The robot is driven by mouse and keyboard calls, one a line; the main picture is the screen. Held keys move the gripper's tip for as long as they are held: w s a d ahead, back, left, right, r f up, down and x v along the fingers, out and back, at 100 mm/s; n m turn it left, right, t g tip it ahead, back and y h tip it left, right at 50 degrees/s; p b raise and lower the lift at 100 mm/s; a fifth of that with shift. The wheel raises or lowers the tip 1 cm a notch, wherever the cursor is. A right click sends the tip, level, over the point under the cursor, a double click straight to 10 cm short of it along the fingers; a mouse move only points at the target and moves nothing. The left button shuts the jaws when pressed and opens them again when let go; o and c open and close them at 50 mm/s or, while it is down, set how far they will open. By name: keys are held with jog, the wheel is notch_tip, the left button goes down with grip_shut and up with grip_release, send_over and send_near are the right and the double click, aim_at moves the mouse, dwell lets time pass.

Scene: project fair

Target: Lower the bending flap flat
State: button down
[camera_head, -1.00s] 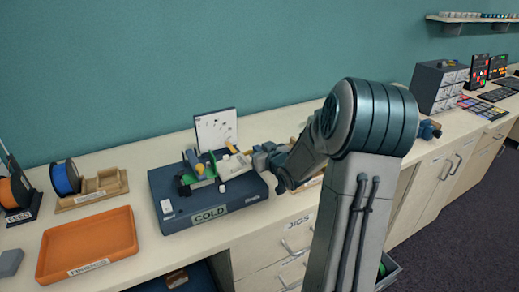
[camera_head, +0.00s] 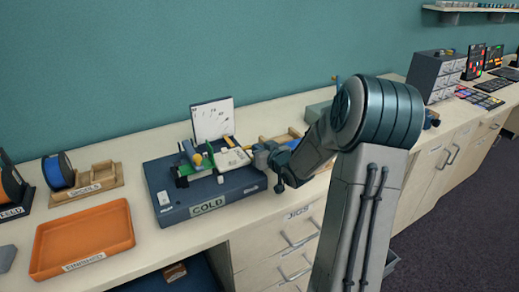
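A dark blue bending device (camera_head: 232,188) with a COLD label stands on the bench, left of my arm. A white board with angle marks (camera_head: 212,118) stands upright at its back. On top are green parts with a yellow knob (camera_head: 197,159) and a pale plate (camera_head: 232,160), which looks like the bending flap. The plate appears low and close to flat, but its exact angle is too small to tell. My gripper (camera_head: 256,157) is at the plate's right end. Its fingers are small and partly hidden, so I cannot tell whether they touch or grip it.
An orange tray (camera_head: 82,238) lies at the left front, with a blue spool (camera_head: 57,171) and a wooden holder (camera_head: 97,178) behind it. A grey drawer cabinet (camera_head: 436,76) stands at the far right. Jig drawers are below the bench.

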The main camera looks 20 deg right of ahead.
jog(key=shift+d+r+p, duration=0.2)
jog(key=shift+r+p, duration=0.3)
jog(key=s+d+r+p, duration=0.1)
jog(key=s+r, duration=0.4)
jog(key=s, duration=0.4)
jog(key=shift+s+d+r+p, duration=0.2)
jog(key=shift+s+d+p, duration=0.05)
jog(key=shift+d+p, duration=0.15)
